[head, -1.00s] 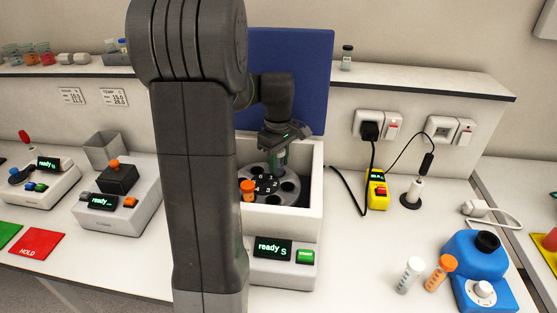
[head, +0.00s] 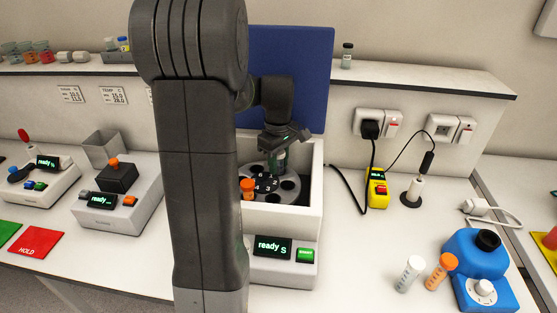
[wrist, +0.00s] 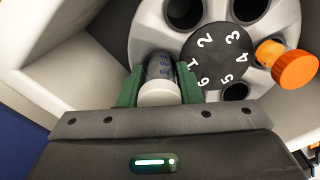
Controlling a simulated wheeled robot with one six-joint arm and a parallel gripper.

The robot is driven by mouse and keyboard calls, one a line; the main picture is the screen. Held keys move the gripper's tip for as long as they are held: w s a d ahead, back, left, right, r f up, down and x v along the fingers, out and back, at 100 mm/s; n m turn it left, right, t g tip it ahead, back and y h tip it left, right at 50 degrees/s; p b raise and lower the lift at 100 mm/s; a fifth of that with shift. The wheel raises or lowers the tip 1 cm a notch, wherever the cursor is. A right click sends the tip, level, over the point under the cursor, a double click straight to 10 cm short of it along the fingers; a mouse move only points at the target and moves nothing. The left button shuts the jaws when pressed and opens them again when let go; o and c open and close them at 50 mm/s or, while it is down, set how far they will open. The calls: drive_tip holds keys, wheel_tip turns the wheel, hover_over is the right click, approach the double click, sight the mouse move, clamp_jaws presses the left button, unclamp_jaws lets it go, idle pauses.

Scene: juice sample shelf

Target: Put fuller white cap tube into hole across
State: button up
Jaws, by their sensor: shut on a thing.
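My gripper (wrist: 160,88) is shut on a white-capped tube (wrist: 159,92) with blue marks on its clear side. It holds the tube at the grey rotor (wrist: 144,35), beside the numbers 1 and 6. In the head view my gripper (head: 279,160) is over the back of the rotor, inside the white centrifuge (head: 283,222).
Other rotor holes (wrist: 184,12) show empty. Centrifuge walls surround the rotor closely, with the blue lid (head: 305,80) raised behind. Another white-capped tube (head: 409,275) and an orange-capped tube (head: 440,273) stand on the bench at right, by a blue device (head: 475,262).

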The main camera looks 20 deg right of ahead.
drive_tip(key=shift+s+f, duration=0.1)
drive_tip(key=shift+f, duration=0.2)
drive_tip(key=shift+r, duration=0.15)
